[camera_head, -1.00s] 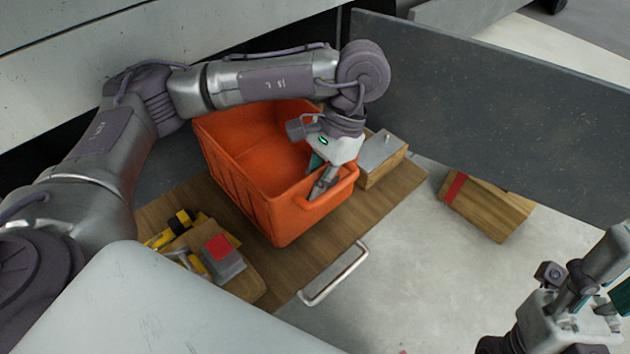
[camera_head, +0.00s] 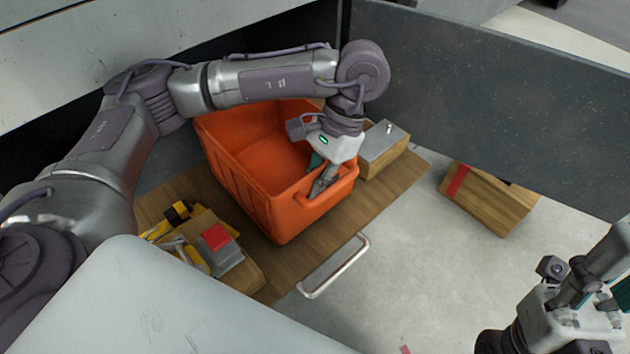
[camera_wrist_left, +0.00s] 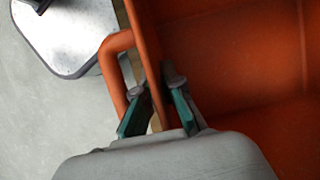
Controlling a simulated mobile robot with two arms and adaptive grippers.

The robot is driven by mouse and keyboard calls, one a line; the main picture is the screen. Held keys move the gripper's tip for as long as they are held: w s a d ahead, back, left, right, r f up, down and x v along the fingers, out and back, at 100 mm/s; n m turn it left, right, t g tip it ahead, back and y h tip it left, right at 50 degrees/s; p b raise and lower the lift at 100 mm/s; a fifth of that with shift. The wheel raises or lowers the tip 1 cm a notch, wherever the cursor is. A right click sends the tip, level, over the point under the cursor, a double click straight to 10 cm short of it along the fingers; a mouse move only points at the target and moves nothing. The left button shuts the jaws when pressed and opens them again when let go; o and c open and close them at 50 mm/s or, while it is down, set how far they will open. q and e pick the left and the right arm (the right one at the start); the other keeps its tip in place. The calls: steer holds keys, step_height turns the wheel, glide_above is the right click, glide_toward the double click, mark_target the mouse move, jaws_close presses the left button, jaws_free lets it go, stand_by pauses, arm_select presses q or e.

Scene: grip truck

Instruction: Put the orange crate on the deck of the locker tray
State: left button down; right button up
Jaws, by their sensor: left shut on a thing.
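The orange crate (camera_head: 252,165) is empty and upright over the wooden deck of the locker tray (camera_head: 400,186). I cannot tell whether its bottom touches the deck. My left gripper (camera_head: 322,186) is shut on the crate's near right wall, beside its handle loop. In the left wrist view the fingers (camera_wrist_left: 158,108) straddle the crate wall (camera_wrist_left: 150,60), one inside and one outside. The tray has a metal pull handle (camera_head: 335,266) at its front edge. My right gripper (camera_head: 606,304) is away from the crate at the lower right; its opening is unclear.
A wooden block with a metal plate (camera_head: 382,150) stands on the deck right of the crate. A tool box with yellow tools and a red-topped piece (camera_head: 216,237) stands at its left. A wooden box with a red stripe (camera_head: 487,198) lies on the floor by a dark panel (camera_head: 490,95).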

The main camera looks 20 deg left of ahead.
arm_select(q)
steer(key=shift+f+b, duration=0.4)
steer(key=c, duration=1.2)
jaws_free()
steer(key=shift+c, duration=0.2)
steer(key=v, duration=1.2)
